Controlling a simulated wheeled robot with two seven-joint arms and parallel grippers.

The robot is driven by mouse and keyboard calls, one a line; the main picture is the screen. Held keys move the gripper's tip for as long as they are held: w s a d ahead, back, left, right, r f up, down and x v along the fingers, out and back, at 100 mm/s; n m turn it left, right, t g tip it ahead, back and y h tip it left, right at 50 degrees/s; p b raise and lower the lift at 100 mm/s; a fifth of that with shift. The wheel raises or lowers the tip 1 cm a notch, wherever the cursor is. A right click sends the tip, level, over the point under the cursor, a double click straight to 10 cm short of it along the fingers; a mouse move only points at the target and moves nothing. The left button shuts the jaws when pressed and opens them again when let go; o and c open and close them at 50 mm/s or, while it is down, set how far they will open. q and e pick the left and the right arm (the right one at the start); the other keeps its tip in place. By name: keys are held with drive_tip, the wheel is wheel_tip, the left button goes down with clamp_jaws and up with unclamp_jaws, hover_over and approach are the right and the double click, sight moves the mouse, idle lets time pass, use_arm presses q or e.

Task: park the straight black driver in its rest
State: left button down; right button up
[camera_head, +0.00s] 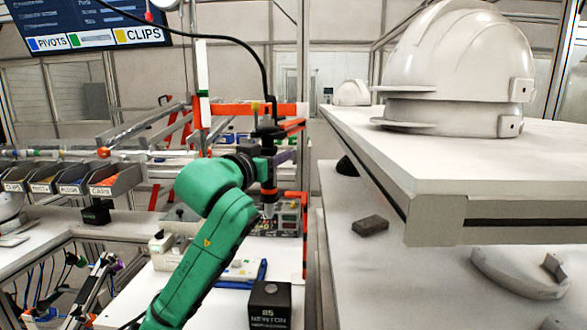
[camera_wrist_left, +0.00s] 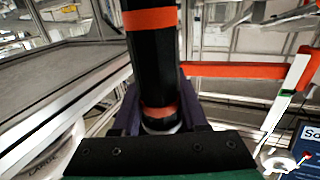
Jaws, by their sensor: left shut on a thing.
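The straight black driver (camera_head: 268,172) has orange bands and stands roughly upright, with its tip pointing down and a black cable running up from its top. My left gripper (camera_head: 283,157) has purple fingers and is shut on the driver's body. In the left wrist view the driver (camera_wrist_left: 150,60) fills the middle, between the fingers of my left gripper (camera_wrist_left: 155,118). An orange bracket (camera_head: 304,205) stands just to the right of the driver in the head view. I cannot tell for sure which part is the rest. My right gripper is not in view.
A raised white table (camera_head: 450,160) carries stacked white helmet shells (camera_head: 460,60) at right. A black block (camera_head: 270,303) marked NEWTON stands on the lower bench. Labelled bins (camera_head: 105,180) line the left. A small dark block (camera_head: 370,225) lies on a pale surface.

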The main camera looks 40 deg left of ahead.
use_arm(q)
drive_tip(key=shift+s+d+r, duration=0.1)
drive_tip(key=shift+s+r, duration=0.05)
drive_tip(key=w+d+p, duration=0.1)
drive_tip(key=w+p, duration=0.3)
drive_tip(key=w, duration=0.2)
drive_tip(key=shift+w, duration=0.25)
drive_tip(key=shift+s+d, duration=0.1)
unclamp_jaws()
drive_tip(key=shift+f, duration=0.2)
